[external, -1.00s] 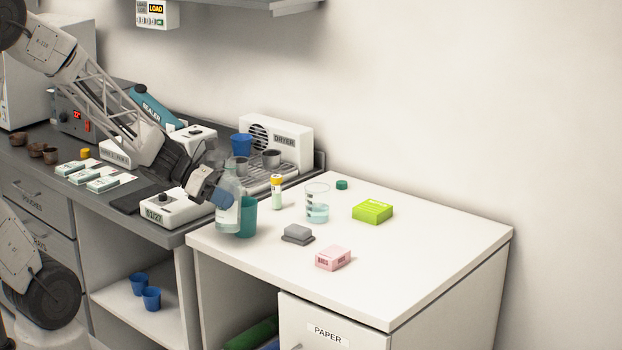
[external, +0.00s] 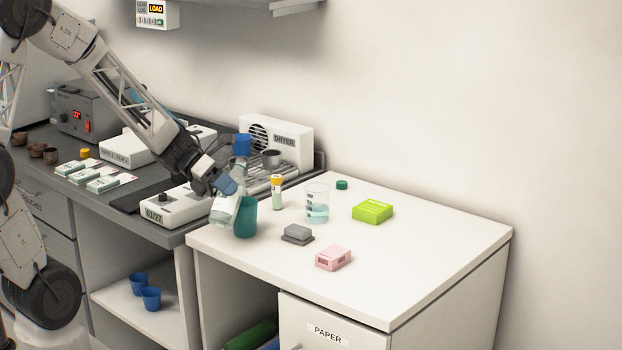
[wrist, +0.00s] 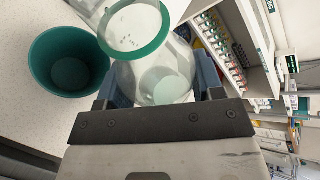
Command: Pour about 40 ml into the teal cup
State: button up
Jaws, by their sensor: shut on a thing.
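A clear bottle (external: 222,208) with pale contents is in my gripper (external: 227,186), whose blue fingers are shut around it. The bottle leans, its top to the right in the external view. The teal cup (external: 247,219) stands upright on the white table just right of the bottle. No stream shows.
A glass beaker (external: 317,204) with bluish liquid, a yellow-capped vial (external: 277,192), a grey block (external: 298,232), a pink box (external: 333,258) and a green box (external: 373,212) stand on the table. A label-marked device (external: 168,208) is left. The table's right side is clear.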

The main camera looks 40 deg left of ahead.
aim_at(223, 198)
jog(key=shift+s+d+f+n+g+h, duration=0.15)
jog(key=shift+s+f+n+g+h, duration=0.3)
jog(key=shift+n+g, duration=0.4)
jog(key=shift+s+d+f+n+g+h, duration=0.1)
jog(key=shift+s+f+n+g+h, duration=0.2)
jog(key=shift+n, duration=0.35)
jog(key=shift+s+d+r+n+g+h, duration=0.1)
jog(key=shift+n+g+h, duration=0.2)
jog(key=shift+n, duration=0.3)
jog(key=shift+w+a+n, duration=0.1)
jog(key=shift+n, duration=0.2)
jog(key=shift+f+n+g+h, duration=0.1)
jog(key=shift+n+g+h, duration=0.15)
jog(key=shift+n, duration=0.05)
jog(key=shift+w+r+n+g, duration=0.1)
jog(key=shift+r+n+g, duration=0.2)
jog(key=shift+r+n, duration=0.2)
jog(key=shift+s+h, duration=0.2)
jog(key=shift+h, duration=0.1)
jog(key=shift+s+d+r, duration=0.1)
jog(key=shift+s+d, duration=0.3)
jog(key=shift+s, duration=0.3)
jog(key=shift+s+r, duration=0.1)
jog(key=shift+s, duration=0.05)
